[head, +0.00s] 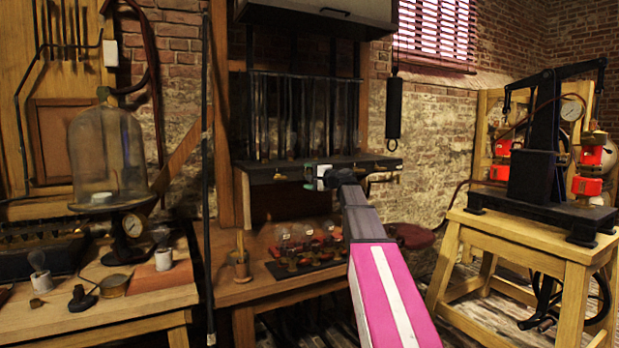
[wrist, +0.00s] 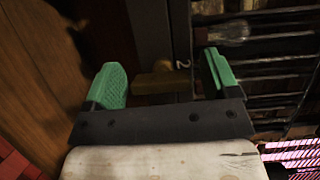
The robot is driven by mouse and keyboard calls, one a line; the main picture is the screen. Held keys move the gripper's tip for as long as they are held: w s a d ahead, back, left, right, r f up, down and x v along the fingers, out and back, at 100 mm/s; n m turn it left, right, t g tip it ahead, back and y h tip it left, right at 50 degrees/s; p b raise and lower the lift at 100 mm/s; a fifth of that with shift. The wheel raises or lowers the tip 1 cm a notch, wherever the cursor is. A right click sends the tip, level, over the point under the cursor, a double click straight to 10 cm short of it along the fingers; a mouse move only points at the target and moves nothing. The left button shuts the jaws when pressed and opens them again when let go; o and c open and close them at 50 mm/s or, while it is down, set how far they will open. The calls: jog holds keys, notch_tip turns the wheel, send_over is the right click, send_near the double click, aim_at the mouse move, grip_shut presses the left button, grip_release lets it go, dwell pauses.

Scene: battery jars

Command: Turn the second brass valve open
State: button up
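A brass valve handle (wrist: 160,84) shows in the wrist view on a dark panel, with a pale "2" mark beside it. My gripper (wrist: 162,66) is open, its two green fingers standing apart on either side of the handle, with gaps visible in the picture. I cannot tell whether the fingertips reach as deep as the handle. In the head view my gripper (head: 312,176) is at the dark front ledge (head: 255,170) of the wall cabinet. My gripper hides the valve there.
Below the ledge, a bench holds several small jars (head: 290,245) on a dark tray. A dark vertical pole (head: 206,150) stands left of the cabinet. A glass bell jar (head: 107,155) is at left. A black press (head: 535,165) stands on a wooden table at right.

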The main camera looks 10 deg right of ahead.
jog(key=shift+s, duration=0.1)
jog(key=v, duration=1)
jog(key=shift+s+d, duration=0.25)
jog(key=shift+d, duration=0.05)
